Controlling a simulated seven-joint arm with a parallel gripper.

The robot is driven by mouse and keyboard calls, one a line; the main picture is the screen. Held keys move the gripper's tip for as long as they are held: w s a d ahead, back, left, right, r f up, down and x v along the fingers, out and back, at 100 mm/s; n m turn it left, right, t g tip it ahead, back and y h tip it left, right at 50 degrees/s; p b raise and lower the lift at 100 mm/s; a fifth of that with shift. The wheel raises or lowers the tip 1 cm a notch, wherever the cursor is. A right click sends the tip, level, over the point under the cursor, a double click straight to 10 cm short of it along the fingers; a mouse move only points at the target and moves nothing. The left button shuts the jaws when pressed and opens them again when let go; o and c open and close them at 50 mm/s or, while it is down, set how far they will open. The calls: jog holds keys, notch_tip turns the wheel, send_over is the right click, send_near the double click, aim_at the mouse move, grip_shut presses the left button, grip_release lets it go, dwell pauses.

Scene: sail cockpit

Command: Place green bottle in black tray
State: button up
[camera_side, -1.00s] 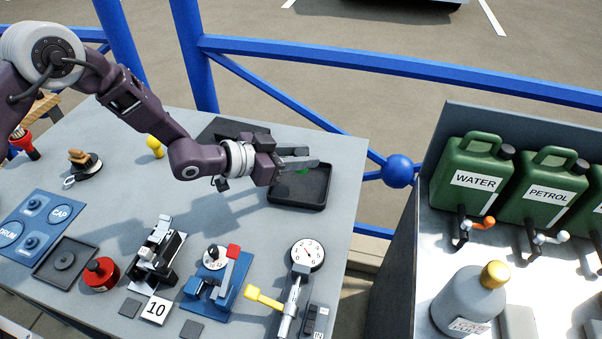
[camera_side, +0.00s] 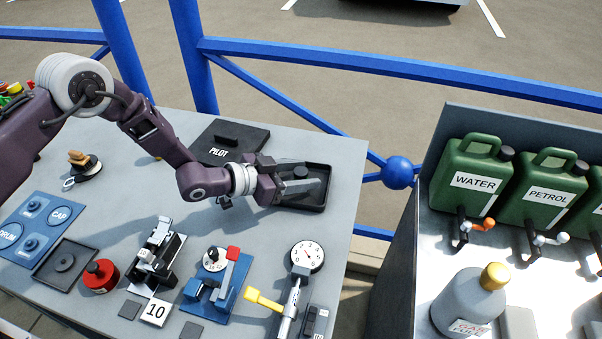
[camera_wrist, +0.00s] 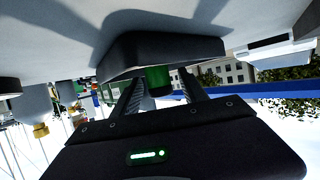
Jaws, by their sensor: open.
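The black tray (camera_side: 325,181) lies on the grey table near its far right edge. In the wrist view the tray (camera_wrist: 120,55) shows upside down at the top. A green cylinder, likely the green bottle (camera_wrist: 158,78), shows between my fingers, against the tray's edge in that picture. Whether the fingers touch the bottle I cannot tell.
A flat black PILOT case (camera_side: 235,139) lies behind my wrist. A dial gauge (camera_side: 307,256), a blue fixture (camera_side: 216,282) and a red-topped canister (camera_side: 101,275) stand along the front. The table between these and the tray is clear.

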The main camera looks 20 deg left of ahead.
aim_at(295, 174)
jog(key=shift+r, duration=0.25)
jog(key=v, duration=0.7)
jog(key=shift+s+a, duration=0.15)
jog(key=shift+a, duration=0.05)
jog(key=w+a+r+n+y, duration=0.1)
jog(key=w+a+r+y, duration=0.15)
jog(key=a+r, duration=0.45)
jog(key=s+a+r+n+y, duration=0.2)
jog(key=s+a+r+y, duration=0.1)
jog(key=s+a+r, duration=0.35)
jog(key=s+a+r+n+y, duration=0.25)
jog(key=s+a+r, duration=0.25)
jog(key=r, duration=0.3)
jog(key=s+a+r+n+g, duration=0.1)
jog(key=s+g, duration=0.1)
jog(key=s, duration=1)
jog(key=s+a+r+n+g+y, duration=0.1)
jog(key=s+a+n+g, duration=0.1)
jog(key=s, duration=1)
jog(key=shift+s+a+y, duration=0.2)
jog(key=shift+s+y, duration=0.05)
jog(key=shift+y, duration=0.05)
